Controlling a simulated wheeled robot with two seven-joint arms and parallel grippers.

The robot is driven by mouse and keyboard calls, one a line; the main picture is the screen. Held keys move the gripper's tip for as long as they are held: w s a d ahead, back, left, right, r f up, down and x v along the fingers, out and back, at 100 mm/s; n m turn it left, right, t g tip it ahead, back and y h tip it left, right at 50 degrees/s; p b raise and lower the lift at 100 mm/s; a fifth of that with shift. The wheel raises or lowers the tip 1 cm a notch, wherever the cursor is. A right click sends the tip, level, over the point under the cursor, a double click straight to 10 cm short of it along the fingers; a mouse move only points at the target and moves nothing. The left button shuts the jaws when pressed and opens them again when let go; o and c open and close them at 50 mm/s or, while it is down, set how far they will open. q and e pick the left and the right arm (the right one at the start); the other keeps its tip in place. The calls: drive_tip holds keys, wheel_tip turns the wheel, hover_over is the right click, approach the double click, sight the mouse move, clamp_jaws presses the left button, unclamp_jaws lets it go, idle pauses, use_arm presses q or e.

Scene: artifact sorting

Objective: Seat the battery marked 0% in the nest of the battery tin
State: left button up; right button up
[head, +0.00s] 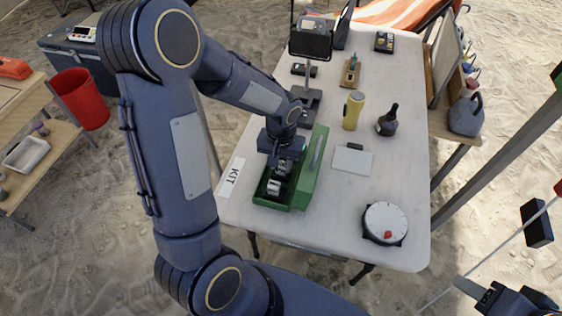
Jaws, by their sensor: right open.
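My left gripper (284,170) points down into the tin just behind this block. Its fingertips are partly hidden, so I cannot tell whether it holds anything. The nest is hidden. My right gripper (512,296) is open at the bottom right corner, away from the table.
On the white table (330,215) are a yellow flask (353,110), a dark bottle (388,120), a pale flat box (352,160) and a round white dial (385,223). A stand with a dark screen (311,40) rises behind the tin. The table's front middle is clear.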

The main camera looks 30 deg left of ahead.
sight(281, 165)
use_arm(q)
drive_tip(key=o, duration=0.4)
drive_tip(key=shift+c, duration=0.2)
wheel_tip(281, 165, up, 11)
drive_tip(key=p, duration=0.1)
drive_tip(key=s+d+r+t+h, duration=0.2)
drive_tip(key=s+r, duration=0.1)
drive_tip(key=s, duration=0.5)
drive_tip(key=s+d+r+m+t+h, duration=0.1)
drive_tip(key=s+d+r+t, duration=0.1)
drive_tip(key=s, duration=0.6)
drive_tip(key=shift+s+r+t+h, duration=0.3)
drive_tip(key=shift+r+t+h, duration=0.1)
drive_tip(key=shift+r+t, duration=0.4)
